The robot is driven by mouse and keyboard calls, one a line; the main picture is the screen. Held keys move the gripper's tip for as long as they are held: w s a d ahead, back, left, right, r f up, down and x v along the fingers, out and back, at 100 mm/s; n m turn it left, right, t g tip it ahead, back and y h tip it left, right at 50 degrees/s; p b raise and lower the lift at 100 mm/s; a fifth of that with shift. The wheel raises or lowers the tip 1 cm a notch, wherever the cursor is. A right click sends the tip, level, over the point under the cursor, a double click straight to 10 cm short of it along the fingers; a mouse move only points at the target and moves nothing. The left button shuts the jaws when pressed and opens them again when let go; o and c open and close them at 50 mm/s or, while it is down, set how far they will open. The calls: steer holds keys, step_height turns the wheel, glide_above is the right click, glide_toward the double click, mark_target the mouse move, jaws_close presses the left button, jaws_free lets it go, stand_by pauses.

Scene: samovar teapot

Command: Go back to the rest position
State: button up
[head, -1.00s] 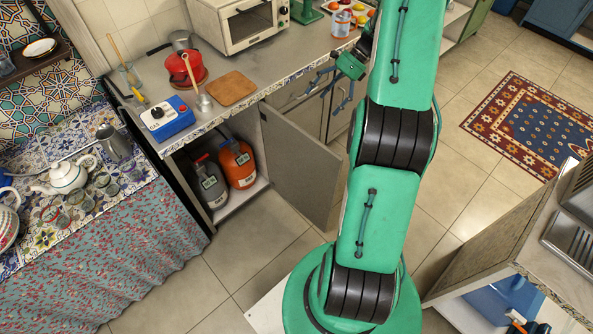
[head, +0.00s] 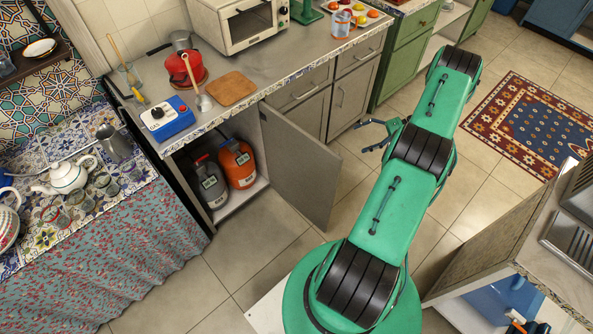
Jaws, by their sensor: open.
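My gripper (head: 372,136) shows in the head view beside my green arm, over the floor in front of the grey drawers. Its dark fingers point left and are spread apart, with nothing between them. It is clear of the counter and to the right of the open cabinet door (head: 299,172). My arm leans to the upper right from its base, and its links hide part of the wrist.
The open cabinet holds a grey cylinder (head: 210,184) and an orange cylinder (head: 237,164). A blue device (head: 167,118), a red pot (head: 184,68) and a toaster oven (head: 240,22) stand on the counter (head: 256,77). A white teapot (head: 66,177) stands on the tiled table at left. A grey counter edge is at right.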

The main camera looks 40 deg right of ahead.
steer(key=s+f, duration=0.1)
steer(key=f+m, duration=0.1)
steer(key=s+d+f+m+t, duration=0.1)
steer(key=f, duration=0.1)
steer(key=shift+s, duration=0.35)
steer(key=shift+a, duration=0.1)
steer(key=p+x, duration=0.2)
steer(key=x, duration=0.8)
stand_by(1.1)
steer(key=b+v, duration=0.2)
steer(key=v, duration=0.8)
stand_by(0.5)
